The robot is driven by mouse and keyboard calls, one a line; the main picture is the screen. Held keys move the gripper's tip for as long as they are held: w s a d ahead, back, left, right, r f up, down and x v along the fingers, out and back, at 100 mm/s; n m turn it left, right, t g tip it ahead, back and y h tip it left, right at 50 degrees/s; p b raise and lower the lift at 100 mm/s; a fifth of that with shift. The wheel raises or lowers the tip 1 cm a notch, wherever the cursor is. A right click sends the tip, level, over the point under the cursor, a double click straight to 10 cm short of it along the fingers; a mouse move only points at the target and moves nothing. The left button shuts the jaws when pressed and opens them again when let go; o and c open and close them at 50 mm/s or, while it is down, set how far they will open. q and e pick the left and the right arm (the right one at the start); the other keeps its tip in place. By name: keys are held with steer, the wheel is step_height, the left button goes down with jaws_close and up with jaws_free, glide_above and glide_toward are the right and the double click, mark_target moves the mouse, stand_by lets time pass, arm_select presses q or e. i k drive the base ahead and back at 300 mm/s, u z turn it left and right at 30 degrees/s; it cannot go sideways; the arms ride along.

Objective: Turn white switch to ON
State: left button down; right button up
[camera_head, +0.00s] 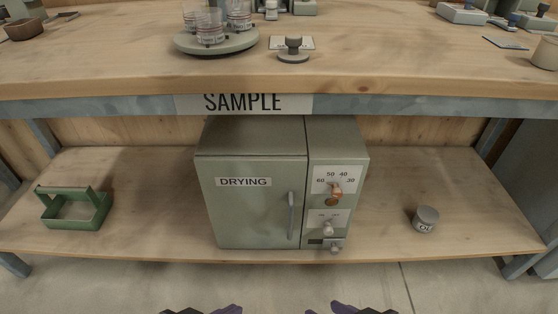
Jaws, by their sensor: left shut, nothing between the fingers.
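The white switch (328,229) is a small pale knob on the right-hand panel of the grey-green drying oven (250,215). It sits on a small white label whose print is too small to read, so I cannot tell its setting. My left gripper (215,310) shows only as a dark and purple sliver at the bottom edge. It is shut and empty, below and apart from the oven. My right gripper (350,308) shows as a similar sliver at the bottom edge, and its jaws are cut off.
An orange-brown dial (334,195) sits above the switch and a grey knob (336,249) below it. The oven door handle (291,215) is to the left. A green caddy (75,208) and a grey jar (425,219) share the lower shelf (150,200). The tabletop (130,60) overhangs the oven.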

mark_target(328, 230)
steer(key=z, duration=0.45)
steer(key=k, duration=0.9)
steer(key=u, duration=0.65)
steer(key=i, duration=0.55)
steer(key=u, duration=0.25)
